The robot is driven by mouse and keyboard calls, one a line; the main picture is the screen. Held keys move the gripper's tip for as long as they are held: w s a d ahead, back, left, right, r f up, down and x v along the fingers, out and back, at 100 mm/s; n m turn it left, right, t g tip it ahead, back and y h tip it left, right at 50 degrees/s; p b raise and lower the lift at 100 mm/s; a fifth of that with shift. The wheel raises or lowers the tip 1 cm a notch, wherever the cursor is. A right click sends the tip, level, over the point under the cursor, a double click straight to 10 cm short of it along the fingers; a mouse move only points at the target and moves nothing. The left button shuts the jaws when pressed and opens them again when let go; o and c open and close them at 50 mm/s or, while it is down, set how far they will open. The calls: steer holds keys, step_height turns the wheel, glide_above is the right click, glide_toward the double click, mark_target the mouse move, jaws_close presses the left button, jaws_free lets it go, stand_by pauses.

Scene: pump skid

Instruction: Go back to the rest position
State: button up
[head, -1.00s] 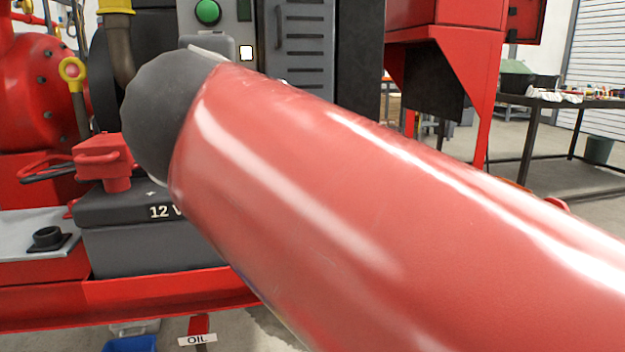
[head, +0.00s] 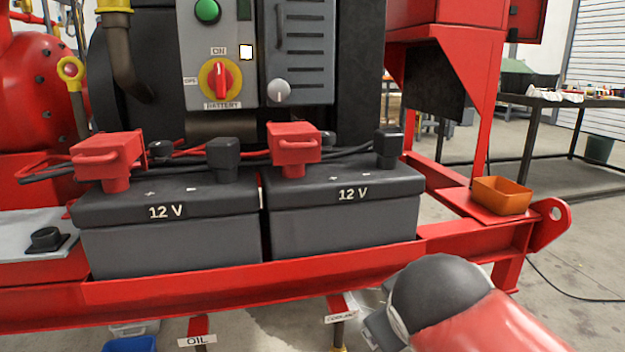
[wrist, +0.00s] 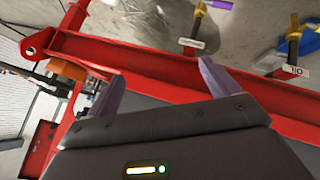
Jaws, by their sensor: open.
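My gripper (wrist: 160,88) is open in the wrist view, with its two fingers spread and nothing between them. Behind the fingers lies the red rail (wrist: 150,62) of the skid. In the head view my red arm comes in at the lower right, in front of the skid's lower edge. My gripper's fingertips cannot be made out there.
Two 12 V batteries (head: 165,240) (head: 345,218) with red terminal covers sit on the red skid. A red battery switch (head: 221,80) is above. An orange bin (head: 502,195) stands on the skid's right end. OIL (head: 197,340) and coolant tags hang below.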

steer(key=s+d+f+m+g+y, duration=0.1)
steer(key=s+d+f+m+g, duration=0.2)
steer(key=s+f+m, duration=0.35)
step_height(320, 180, up, 10)
steer(key=s+p, duration=0.1)
steer(key=p, duration=1.2)
steer(key=shift+a+f+n+y, duration=0.15)
steer(key=shift+n+y, duration=0.15)
steer(key=shift+n, duration=0.15)
steer(key=shift+s, duration=0.1)
